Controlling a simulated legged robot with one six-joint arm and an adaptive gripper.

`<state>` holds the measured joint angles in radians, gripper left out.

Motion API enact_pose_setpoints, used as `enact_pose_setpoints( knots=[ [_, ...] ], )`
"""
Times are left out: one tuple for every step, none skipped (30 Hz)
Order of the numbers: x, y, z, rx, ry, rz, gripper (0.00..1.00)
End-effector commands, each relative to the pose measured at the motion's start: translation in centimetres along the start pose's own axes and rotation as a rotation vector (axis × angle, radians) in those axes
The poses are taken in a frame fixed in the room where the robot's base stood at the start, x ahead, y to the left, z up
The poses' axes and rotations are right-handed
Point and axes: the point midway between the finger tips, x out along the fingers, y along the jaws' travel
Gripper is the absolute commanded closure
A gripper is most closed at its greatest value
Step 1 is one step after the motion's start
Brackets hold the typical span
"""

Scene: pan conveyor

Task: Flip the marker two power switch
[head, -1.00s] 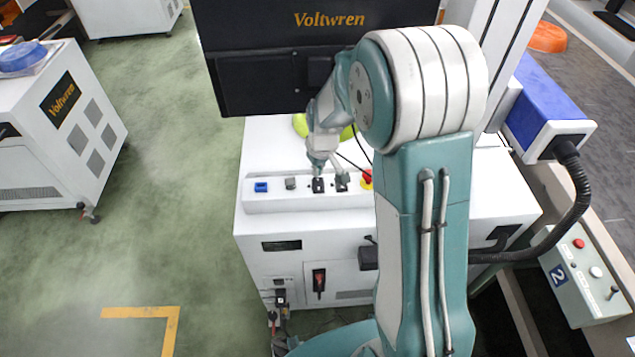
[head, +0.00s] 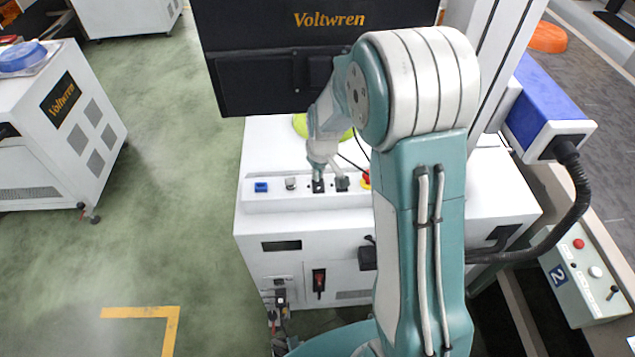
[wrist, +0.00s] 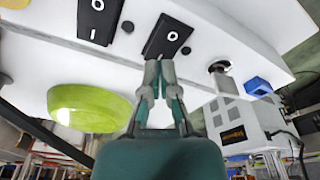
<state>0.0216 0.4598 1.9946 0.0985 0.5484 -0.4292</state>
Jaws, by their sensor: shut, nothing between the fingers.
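A white panel (head: 300,200) holds two black rocker switches, left (head: 318,187) and right (head: 342,185) in the head view. My gripper (head: 318,177) is over the left one. In the wrist view, my shut gripper (wrist: 160,66) has its fingertips at the lower edge of one black rocker (wrist: 168,36). Its O mark shows; its lower end is partly hidden by the fingers. I cannot tell whether they touch. The other rocker (wrist: 98,18) shows both O and I.
A silver knob (head: 291,183) and blue part (head: 261,187) sit left of the rockers. A red button (head: 366,180) sits right. A green round object (wrist: 90,108) lies behind the panel. A black Voltwren screen housing (head: 320,60) stands above. Green floor is open at left.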

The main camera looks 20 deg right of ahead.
Motion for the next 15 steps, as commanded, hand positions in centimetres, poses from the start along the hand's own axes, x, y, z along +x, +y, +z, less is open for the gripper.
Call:
enact_pose_setpoints(
  knots=[
    [0.09, -0.01, 0.03, 0.000, -0.001, 0.000, 1.00],
    [0.13, -0.01, 0.04, 0.000, -0.001, 0.000, 1.00],
    [0.18, -0.01, 0.04, 0.000, -0.001, 0.000, 1.00],
    [0.22, -0.01, 0.05, 0.000, -0.001, 0.000, 1.00],
    [0.26, -0.01, 0.06, 0.000, -0.001, 0.000, 1.00],
    [0.31, -0.01, 0.06, 0.000, -0.001, 0.000, 1.00],
    [0.35, -0.01, 0.07, 0.000, -0.001, 0.000, 1.00],
    [0.39, -0.01, 0.08, 0.000, -0.001, 0.000, 1.00],
    [0.44, -0.01, 0.08, 0.000, 0.000, 0.000, 1.00],
    [0.48, -0.01, 0.09, 0.000, 0.000, 0.000, 1.00],
    [0.51, -0.01, 0.09, 0.000, 0.000, 0.000, 1.00],
    [0.56, 0.00, 0.10, 0.000, 0.000, 0.000, 1.00],
    [0.60, 0.00, 0.10, 0.000, 0.000, 0.000, 1.00],
    [0.63, 0.00, 0.11, 0.000, 0.000, 0.000, 1.00],
    [0.68, 0.00, 0.12, 0.000, 0.000, 0.000, 1.00]
  ],
)
